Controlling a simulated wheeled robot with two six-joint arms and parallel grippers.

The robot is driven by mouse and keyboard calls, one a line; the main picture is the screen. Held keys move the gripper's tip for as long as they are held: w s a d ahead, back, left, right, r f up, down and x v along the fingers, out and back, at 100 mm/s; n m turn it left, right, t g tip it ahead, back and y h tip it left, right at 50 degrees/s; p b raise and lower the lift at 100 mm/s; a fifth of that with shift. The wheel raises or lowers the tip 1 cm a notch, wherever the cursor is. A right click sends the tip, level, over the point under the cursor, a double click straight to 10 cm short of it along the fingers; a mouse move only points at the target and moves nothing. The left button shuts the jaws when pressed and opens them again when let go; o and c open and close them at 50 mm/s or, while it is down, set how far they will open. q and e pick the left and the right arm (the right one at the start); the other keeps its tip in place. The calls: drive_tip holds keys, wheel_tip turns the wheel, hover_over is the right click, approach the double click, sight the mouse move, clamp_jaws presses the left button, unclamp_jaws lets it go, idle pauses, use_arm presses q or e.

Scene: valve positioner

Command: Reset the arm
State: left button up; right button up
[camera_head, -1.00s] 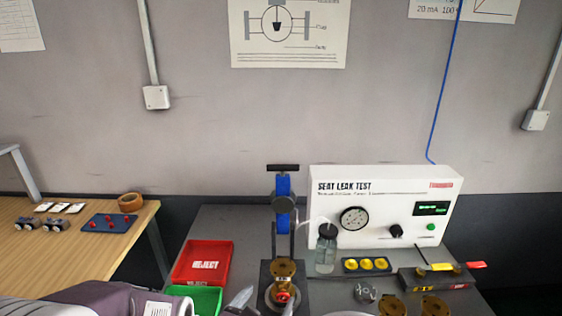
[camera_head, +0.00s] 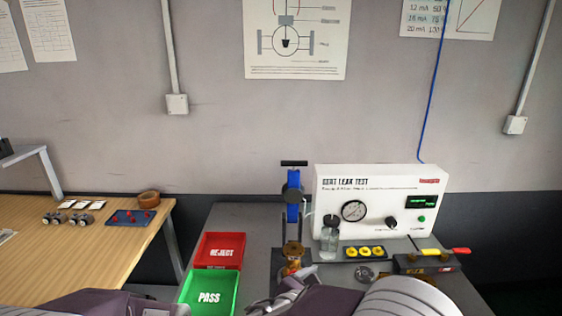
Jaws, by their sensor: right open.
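My right gripper (camera_head: 283,289) is open at the bottom middle. Its fingers are close to the brass valve body (camera_head: 294,254) in the blue-posted clamp stand (camera_head: 293,210); I cannot tell whether they touch it. The lower part of the valve is partly hidden by the gripper. My left arm crosses the bottom left, and its gripper is not in view.
A red REJECT tray (camera_head: 218,237) and a green PASS tray (camera_head: 229,294) lie left of the stand. The white seat leak tester (camera_head: 380,184), a glass bottle (camera_head: 329,244), yellow caps in a black holder (camera_head: 363,241) and a red-and-yellow-handled tool block (camera_head: 427,265) stand right. A wooden table (camera_head: 100,240) is at left.

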drive_tip(key=s+d+f+m+g+p, duration=0.2)
drive_tip(key=s+d+m+g, duration=0.35)
drive_tip(key=d, duration=0.25)
drive_tip(key=s+d+f+m+g+p, duration=0.15)
drive_tip(key=s+d+m+g, duration=0.25)
drive_tip(key=s+d+m, duration=0.4)
drive_tip(key=s+a+f+m+g+y, duration=0.2)
drive_tip(key=s+a+f+m+y, duration=0.15)
drive_tip(key=m+y, duration=0.3)
drive_tip(key=w+a+f+m+t+y, duration=0.1)
drive_tip(key=w+a+m+t+y, duration=0.1)
drive_tip(key=a+m, duration=0.3)
drive_tip(key=w+m, duration=0.1)
drive_tip(key=m, duration=0.1)
drive_tip(key=shift+a+f+m+p, duration=0.2)
drive_tip(key=shift+f+m+p, duration=0.1)
drive_tip(key=shift+f+p, duration=0.05)
drive_tip(key=shift+t, duration=0.25)
